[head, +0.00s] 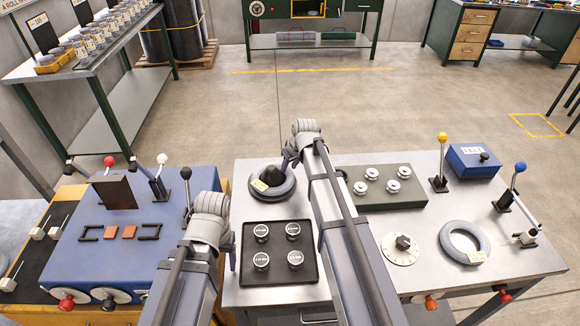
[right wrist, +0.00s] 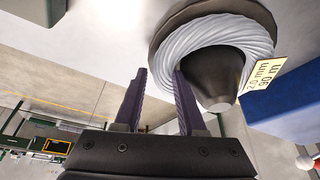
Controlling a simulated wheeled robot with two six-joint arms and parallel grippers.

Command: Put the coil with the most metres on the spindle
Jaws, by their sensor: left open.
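A grey wire coil (head: 286,187) lies around the dark cone of the spindle (head: 276,172), on its round dark base. In the right wrist view the coil (right wrist: 245,40) has a tag (right wrist: 263,77) reading 2.0 mm, 90 m. My right gripper (right wrist: 160,85) is open at the coil's edge, one finger near the cone and the other outside the ring; contact is unclear. A second tagged coil (head: 446,250) lies on the bench at the right, its tag too small to read. My left gripper (head: 231,258) is open and empty beside the dark tray, partly hidden by its wrist.
The dark tray (head: 262,224) holds several labelled round pieces. A green-grey block (head: 400,190) with several knobs and a white dial (head: 401,249) stand right of my right arm. A blue machine (head: 80,255) with levers is at the left. A blue box (head: 472,160) stands back right.

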